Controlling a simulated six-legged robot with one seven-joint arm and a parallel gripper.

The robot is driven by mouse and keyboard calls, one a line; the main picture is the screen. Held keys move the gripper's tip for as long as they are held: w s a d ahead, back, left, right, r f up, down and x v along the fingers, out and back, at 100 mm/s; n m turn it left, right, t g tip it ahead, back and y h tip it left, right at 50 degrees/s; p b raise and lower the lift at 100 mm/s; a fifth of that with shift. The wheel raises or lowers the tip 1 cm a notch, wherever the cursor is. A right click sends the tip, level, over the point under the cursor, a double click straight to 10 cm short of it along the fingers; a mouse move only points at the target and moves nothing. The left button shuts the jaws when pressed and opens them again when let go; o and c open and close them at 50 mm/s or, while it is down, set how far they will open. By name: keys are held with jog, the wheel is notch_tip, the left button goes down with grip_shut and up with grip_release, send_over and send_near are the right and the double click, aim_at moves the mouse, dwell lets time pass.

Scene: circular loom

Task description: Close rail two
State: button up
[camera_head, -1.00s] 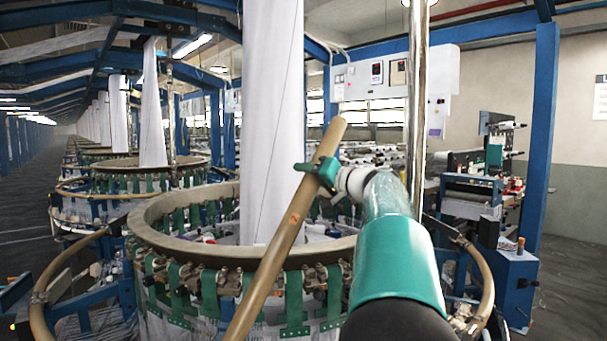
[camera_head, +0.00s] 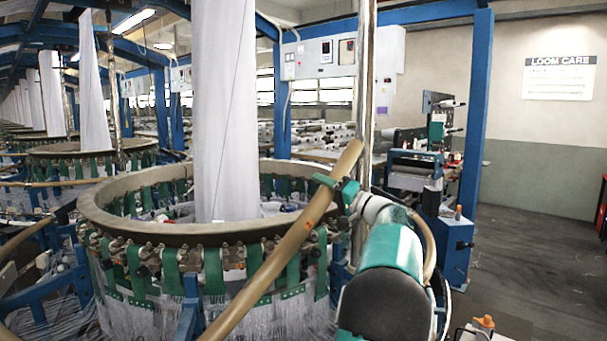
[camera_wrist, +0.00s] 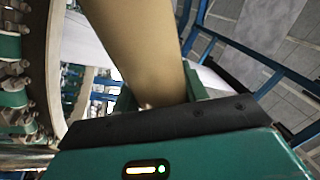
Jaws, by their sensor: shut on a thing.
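My gripper (camera_head: 335,188) is shut on a tan tubular rail (camera_head: 285,252) near its upper end. The rail slants from upper right to lower left, in front of the near circular loom (camera_head: 150,234), and its lower end runs out of the picture. In the wrist view the rail (camera_wrist: 140,45) passes between the jaws (camera_wrist: 165,103), with the loom's ring (camera_wrist: 42,75) on the left. No number on the rail can be read now. Another tan curved rail (camera_head: 30,238) shows at the loom's left. A further tan rail part (camera_head: 428,245) shows behind my arm.
A bright metal post (camera_head: 365,90) stands just behind my gripper. A blue frame post (camera_head: 473,120) and a blue cabinet (camera_head: 455,245) stand to the right. Grey floor (camera_head: 530,240) is open at the far right. White fabric (camera_head: 225,110) rises from the loom's middle.

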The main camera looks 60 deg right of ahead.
jog(key=s+d+f+m+t+h, duration=0.1)
jog(key=s+d+f, duration=0.2)
jog(key=f, duration=0.4)
jog(key=s+d+f+m+t+h, duration=0.1)
jog(key=s+d+f+m, duration=0.1)
jog(key=s+f, duration=0.4)
jog(key=shift+d+f, duration=0.45)
jog(key=shift+d, duration=0.15)
jog(key=s+d+f+m+h, duration=0.1)
jog(key=f, duration=0.3)
jog(key=s+d+f+m+h, duration=0.1)
jog(key=s+f+m, duration=0.1)
jog(key=f, duration=0.3)
jog(key=s+d+f+m+t+h, duration=0.1)
jog(key=s+f, duration=0.1)
jog(key=f, duration=0.3)
jog(key=shift+s+d+f+m+h, duration=0.1)
jog(key=shift+d+f+m+h, duration=0.1)
jog(key=shift+f+m+h, duration=0.15)
jog(key=shift+r, duration=0.1)
jog(key=o, duration=1.3)
jog(key=shift+o, duration=0.4)
